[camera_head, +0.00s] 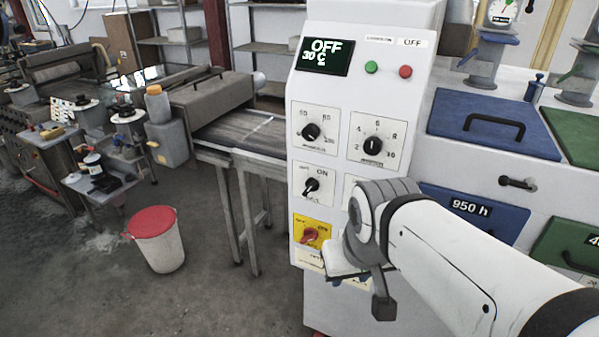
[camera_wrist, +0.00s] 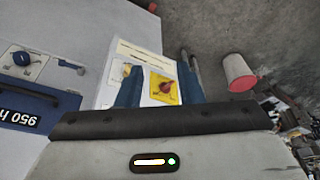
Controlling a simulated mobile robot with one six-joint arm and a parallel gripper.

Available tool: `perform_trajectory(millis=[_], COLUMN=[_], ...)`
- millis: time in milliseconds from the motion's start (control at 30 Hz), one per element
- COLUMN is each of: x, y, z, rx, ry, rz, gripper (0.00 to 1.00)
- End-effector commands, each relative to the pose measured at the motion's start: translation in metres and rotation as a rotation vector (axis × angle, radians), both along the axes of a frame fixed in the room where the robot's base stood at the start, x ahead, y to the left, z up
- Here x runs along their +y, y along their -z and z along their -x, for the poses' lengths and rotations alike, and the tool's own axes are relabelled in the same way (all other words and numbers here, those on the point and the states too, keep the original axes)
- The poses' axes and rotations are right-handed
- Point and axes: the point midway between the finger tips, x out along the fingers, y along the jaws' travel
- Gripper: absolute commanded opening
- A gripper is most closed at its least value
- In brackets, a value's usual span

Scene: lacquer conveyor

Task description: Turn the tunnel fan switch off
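Another small switch (camera_wrist: 127,70) shows beside the yellow plate in the wrist view. I cannot tell which is the tunnel fan switch. My gripper (camera_wrist: 160,72) is open, its blue fingers apart with the yellow plate between them in view; contact cannot be told. My arm hides the panel's lower right.
The panel display (camera_head: 324,56) reads OFF and 30 C. Two dials (camera_head: 310,132) (camera_head: 372,146) sit above the switches. Blue drawers (camera_head: 470,210) stand right, a conveyor (camera_head: 245,132) left. A red-lidded bin (camera_head: 156,240) stands on the floor, which is open around it.

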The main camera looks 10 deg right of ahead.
Motion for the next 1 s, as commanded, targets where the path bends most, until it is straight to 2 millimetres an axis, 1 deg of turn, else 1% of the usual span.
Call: perform_trajectory(millis=[167, 233, 267, 300, 367, 400, 467, 500, 567, 600, 700, 800, 900, 1000], x=[0.000, 0.001, 0.007, 0.016, 0.019, 0.019, 0.017, 0.015, 0.011, 0.009, 0.003, -0.002, -0.004, -0.003], y=[0.001, 0.003, 0.003, 0.004, 0.004, 0.003, 0.001, 0.000, -0.003, -0.005, -0.010, -0.014, -0.017, -0.012], z=[-0.004, -0.015, -0.023, -0.036, -0.062, -0.081, -0.112, -0.132, -0.160, -0.177, -0.213, -0.236, -0.248, -0.256], rx=[-0.002, -0.015, -0.023, -0.037, -0.062, -0.081, -0.112, -0.133, -0.162, -0.178, -0.212, -0.235, -0.244, -0.244], ry=[0.009, 0.039, 0.057, 0.086, 0.152, 0.203, 0.285, 0.339, 0.411, 0.457, 0.547, 0.605, 0.635, 0.642], rz=[-0.005, -0.024, -0.037, -0.060, -0.103, -0.139, -0.196, -0.235, -0.291, -0.326, -0.402, -0.454, -0.482, -0.488], gripper=[0.34, 0.34, 0.34, 0.34, 0.34, 0.34, 0.34, 0.34, 0.34, 0.34, 0.34, 0.34, 0.34, 0.34])
